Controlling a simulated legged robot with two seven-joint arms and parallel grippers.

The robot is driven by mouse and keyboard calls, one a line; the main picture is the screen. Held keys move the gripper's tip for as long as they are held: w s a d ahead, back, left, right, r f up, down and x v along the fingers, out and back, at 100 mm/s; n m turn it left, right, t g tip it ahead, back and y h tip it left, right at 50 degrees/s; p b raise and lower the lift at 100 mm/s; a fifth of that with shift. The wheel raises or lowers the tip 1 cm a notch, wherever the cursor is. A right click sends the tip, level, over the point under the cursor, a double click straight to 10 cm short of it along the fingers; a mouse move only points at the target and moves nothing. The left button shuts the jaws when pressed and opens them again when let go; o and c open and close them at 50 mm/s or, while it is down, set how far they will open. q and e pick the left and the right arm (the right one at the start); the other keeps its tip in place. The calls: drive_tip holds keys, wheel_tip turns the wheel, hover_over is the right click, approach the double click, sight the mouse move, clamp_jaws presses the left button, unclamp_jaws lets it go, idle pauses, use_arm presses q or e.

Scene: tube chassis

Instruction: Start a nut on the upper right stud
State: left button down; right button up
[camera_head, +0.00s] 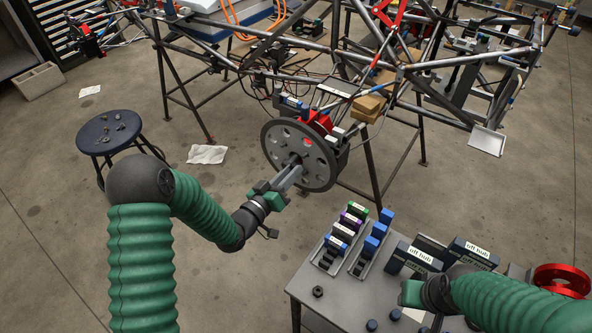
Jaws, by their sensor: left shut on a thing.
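The round grey hub plate (325,177), with holes around its face, stands upright on the tube chassis. My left gripper (293,167) reaches its long fingers to the middle of the plate. It is shut on a small dark thing at the fingertips, which I take to be the nut. The fingers and the small size hide whether it touches a stud. The upper right stud cannot be picked out. My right gripper (408,292) is low over the grey table (345,300). Its finger gap is not clear.
Narrow racks (332,268) with labelled blue, green and purple pieces stand on the table. Dark boxes (472,254) labelled "off hub" are behind my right gripper. A loose dark nut (318,291) lies near the table's left edge. A stool (108,130) stands left.

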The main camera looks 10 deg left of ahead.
use_arm(q)
drive_tip(key=shift+r+x, duration=0.2)
drive_tip(key=shift+x, duration=0.95)
drive_tip(key=shift+w+b, duration=0.3)
drive_tip(key=shift+d+r, duration=0.15)
use_arm(e)
drive_tip(key=shift+s+f, duration=0.1)
drive_tip(key=shift+s, duration=0.25)
drive_tip(key=shift+a, duration=0.2)
use_arm(q)
drive_tip(key=shift+s, duration=0.1)
drive_tip(key=shift+d, duration=0.1)
drive_tip(key=shift+x, duration=1.15)
use_arm(e)
drive_tip(key=shift+f, duration=0.3)
